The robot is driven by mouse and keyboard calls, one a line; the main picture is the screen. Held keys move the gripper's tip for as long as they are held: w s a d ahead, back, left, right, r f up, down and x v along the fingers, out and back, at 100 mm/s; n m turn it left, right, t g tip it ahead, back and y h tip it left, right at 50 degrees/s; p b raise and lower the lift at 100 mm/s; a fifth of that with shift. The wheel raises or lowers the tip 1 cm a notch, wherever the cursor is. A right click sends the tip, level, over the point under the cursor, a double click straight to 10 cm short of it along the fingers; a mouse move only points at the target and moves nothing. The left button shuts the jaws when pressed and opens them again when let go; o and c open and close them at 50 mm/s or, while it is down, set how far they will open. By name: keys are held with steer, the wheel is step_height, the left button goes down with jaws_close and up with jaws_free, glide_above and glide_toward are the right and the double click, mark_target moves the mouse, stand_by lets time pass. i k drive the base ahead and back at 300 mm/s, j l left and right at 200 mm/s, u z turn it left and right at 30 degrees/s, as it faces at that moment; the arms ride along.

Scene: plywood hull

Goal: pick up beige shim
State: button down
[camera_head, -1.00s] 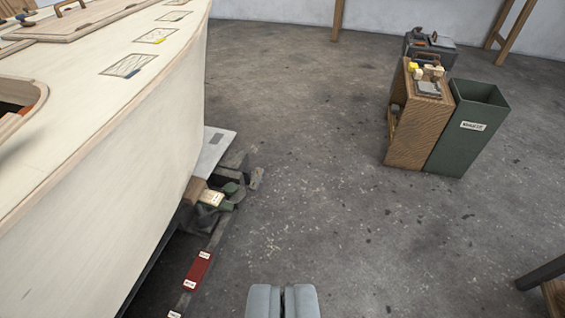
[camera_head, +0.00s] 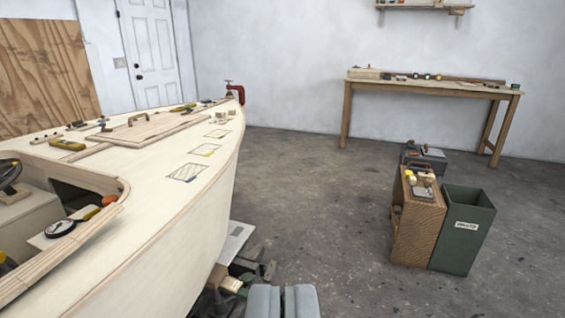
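My gripper (camera_head: 283,292) shows at the bottom middle of the view. Its two grey fingers are side by side with only a thin dark line between them, and nothing shows held. I cannot pick out a beige shim for certain. A small pale block (camera_head: 232,284) lies low beside the hull, left of my gripper, among dark parts. Small yellow and pale pieces (camera_head: 411,175) lie on top of the wooden cabinet (camera_head: 418,228) at the right. They are too small to tell apart.
The plywood hull (camera_head: 190,215) fills the left, with tools and a hatch cover (camera_head: 140,130) on its deck. A green bin (camera_head: 463,245) stands beside the cabinet. A workbench (camera_head: 430,88) stands at the back wall. The floor (camera_head: 335,200) between hull and cabinet is clear.

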mark_target(232, 284)
steer(key=i+l, duration=0.25)
steer(key=i, duration=0.2)
steer(key=i+l+u, duration=0.15)
steer(key=i+u, duration=0.15)
steer(key=u, duration=0.15)
steer(key=i+l+u, duration=0.25)
steer(key=u, duration=0.85)
